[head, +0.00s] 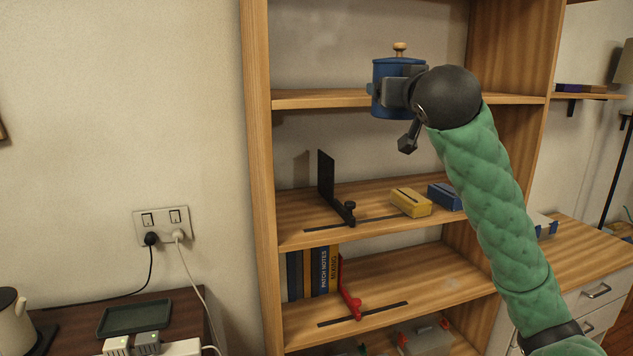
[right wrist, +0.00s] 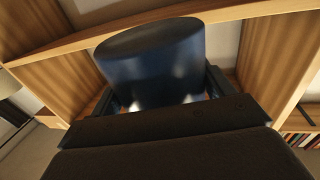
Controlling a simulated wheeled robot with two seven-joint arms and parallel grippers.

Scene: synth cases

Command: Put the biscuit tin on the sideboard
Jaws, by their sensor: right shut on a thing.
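The blue biscuit tin (head: 398,72), with a round wooden knob on its lid, is upright in front of the bookcase's upper shelf. My right gripper (head: 384,92) is shut on the tin's side. In the right wrist view the tin (right wrist: 155,55) sits between the two fingers. I cannot tell whether the tin touches the shelf edge. A white drawer unit with a wooden top (head: 588,254), which looks like the sideboard, stands at the right, partly behind my right arm. My left gripper is not in view.
The bookcase (head: 258,150) holds a black bookend (head: 326,175), a yellow box (head: 410,203), a blue box (head: 445,196), books (head: 320,270) and a red bookend (head: 347,290). A dark table (head: 185,310) with a green tray (head: 134,317) stands at lower left. The drawer unit's top looks mostly clear.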

